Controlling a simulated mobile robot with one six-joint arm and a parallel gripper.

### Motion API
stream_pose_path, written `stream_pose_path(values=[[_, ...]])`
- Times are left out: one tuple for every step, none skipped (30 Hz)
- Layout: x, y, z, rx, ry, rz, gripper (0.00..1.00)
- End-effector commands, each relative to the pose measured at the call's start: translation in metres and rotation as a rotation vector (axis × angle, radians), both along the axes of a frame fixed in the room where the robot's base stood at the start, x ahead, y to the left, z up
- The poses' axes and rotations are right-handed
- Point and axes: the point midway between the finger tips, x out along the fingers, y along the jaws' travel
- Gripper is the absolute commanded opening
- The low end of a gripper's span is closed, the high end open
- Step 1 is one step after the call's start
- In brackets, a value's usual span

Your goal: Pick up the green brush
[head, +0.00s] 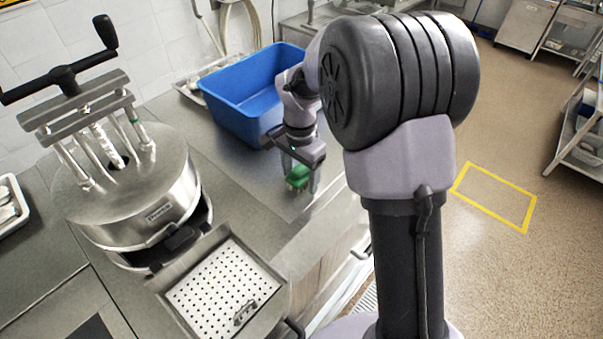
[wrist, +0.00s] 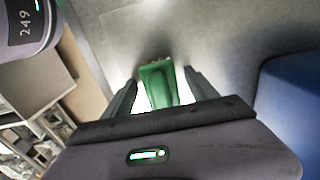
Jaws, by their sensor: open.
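The green brush (head: 298,176) lies on the grey counter near its front edge in the head view. My gripper (head: 300,184) points down over it, with the brush between or just behind the fingers. In the wrist view the green brush (wrist: 157,84) shows between the two dark fingers of my gripper (wrist: 160,80). The fingers are apart, with a bright gap on either side of the brush. Part of the brush is hidden by my gripper in both views.
A blue bin (head: 250,95) stands on the counter behind my gripper; it also shows at the right of the wrist view (wrist: 290,95). A large steel pot (head: 130,190) with a crank and a perforated basket (head: 222,285) stand to the left. Bare counter lies between.

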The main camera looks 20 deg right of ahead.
Motion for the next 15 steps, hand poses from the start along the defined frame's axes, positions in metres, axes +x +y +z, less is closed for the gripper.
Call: stream_pose_path(values=[[0.0002, 0.0000, -0.0010, 0.001, -0.001, 0.000, 0.67], [0.0003, 0.0001, -0.0011, 0.000, -0.001, 0.000, 0.67], [0.0004, 0.0001, -0.0010, 0.000, -0.001, 0.000, 0.67], [0.0004, 0.0001, -0.0009, 0.000, -0.001, 0.000, 0.67], [0.0004, 0.0001, -0.0008, 0.000, -0.001, 0.000, 0.67], [0.0004, 0.0001, -0.0007, 0.000, -0.001, 0.000, 0.63], [0.0004, 0.0001, -0.0007, 0.000, -0.001, 0.000, 0.57], [0.0004, 0.0001, -0.0006, 0.000, -0.001, 0.000, 0.52], [0.0004, 0.0001, -0.0006, 0.000, -0.001, 0.000, 0.44], [0.0004, 0.0001, -0.0006, 0.000, -0.001, 0.000, 0.38], [0.0004, 0.0001, -0.0005, 0.000, -0.001, 0.000, 0.32], [0.0004, 0.0001, -0.0005, 0.000, -0.001, 0.000, 0.24], [0.0004, 0.0001, -0.0005, 0.000, -0.001, 0.000, 0.18], [0.0003, 0.0001, -0.0005, 0.000, -0.001, 0.000, 0.12], [0.0003, 0.0001, -0.0006, 0.001, -0.001, 0.001, 0.04]])
